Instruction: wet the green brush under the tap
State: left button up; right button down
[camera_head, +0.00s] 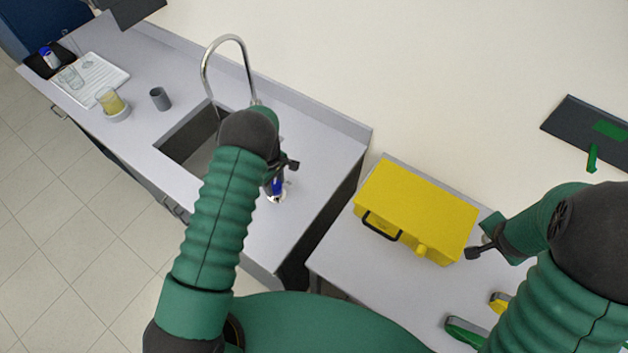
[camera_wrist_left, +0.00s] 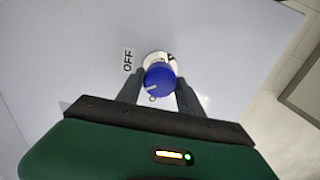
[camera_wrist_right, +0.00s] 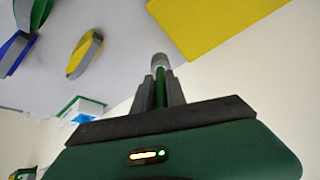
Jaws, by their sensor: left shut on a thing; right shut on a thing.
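The tap (camera_head: 228,40) is a tall curved silver spout over the sink (camera_head: 176,146), left of its control knob. My left gripper (camera_head: 283,178) is shut on the blue knob (camera_wrist_left: 158,80), which stands on a white base on the counter; an "OFF" label lies beside it. My right gripper (camera_wrist_right: 160,88) is shut on the green brush (camera_wrist_right: 160,72), a green handle with a grey-white end pointing away from the hand. In the head view the right gripper (camera_head: 482,250) is at the yellow box's right end, far from the tap. No water stream is discernible.
A yellow box (camera_head: 415,205) stands on the right table. Green and yellow loops (camera_head: 465,330) lie at its front. A gap separates counter and table.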

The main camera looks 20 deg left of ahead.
pick_arm(q)
jog(key=shift+w+f+m+b, duration=0.1)
jog(key=shift+w+m+b, duration=0.05)
jog(key=shift+m+b, duration=0.4)
jog(key=shift+a+m+b, duration=0.1)
jog(key=shift+m+b, duration=0.55)
jog(key=shift+m, duration=0.2)
jog(key=m+b, duration=0.1)
jog(key=m, duration=0.1)
jog(key=shift+m+b, duration=0.3)
jog(key=shift+b, duration=0.1)
jog(key=m+b, duration=0.1)
jog(key=m, duration=0.2)
jog(key=shift+b, duration=0.3)
jog(key=shift+m, duration=0.3)
jog(key=o, duration=1.4)
